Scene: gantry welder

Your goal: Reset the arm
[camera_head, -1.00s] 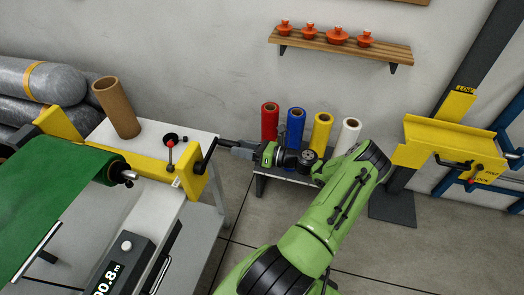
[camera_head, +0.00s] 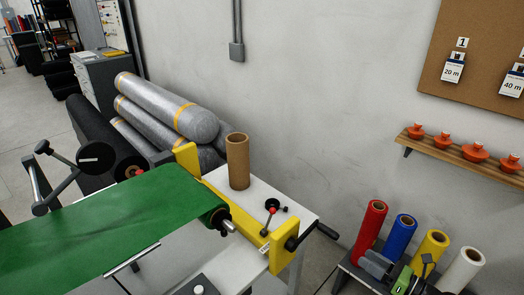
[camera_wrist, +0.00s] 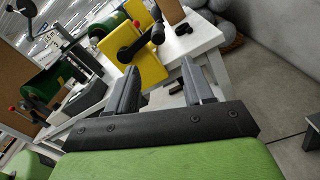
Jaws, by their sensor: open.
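My gripper (camera_head: 370,262) shows at the lower right of the head view, in front of the red and blue rolls, with only its end and a bit of green arm in frame. It is to the right of the black crank handle (camera_head: 325,231) on the yellow end bracket (camera_head: 283,247), apart from it. In the wrist view, my gripper (camera_wrist: 160,80) has its two grey fingers spread with nothing held between them. The yellow bracket (camera_wrist: 140,60) and its black crank (camera_wrist: 140,42) lie beyond the fingertips there. Most of my arm is out of the head view.
A white table (camera_head: 300,212) carries a cardboard tube (camera_head: 237,162) and the green fabric roll (camera_head: 110,225). Red (camera_head: 370,225), blue (camera_head: 399,238), yellow (camera_head: 430,252) and white (camera_head: 460,270) rolls stand close around my gripper. A wooden shelf (camera_head: 465,160) with orange pots hangs on the wall.

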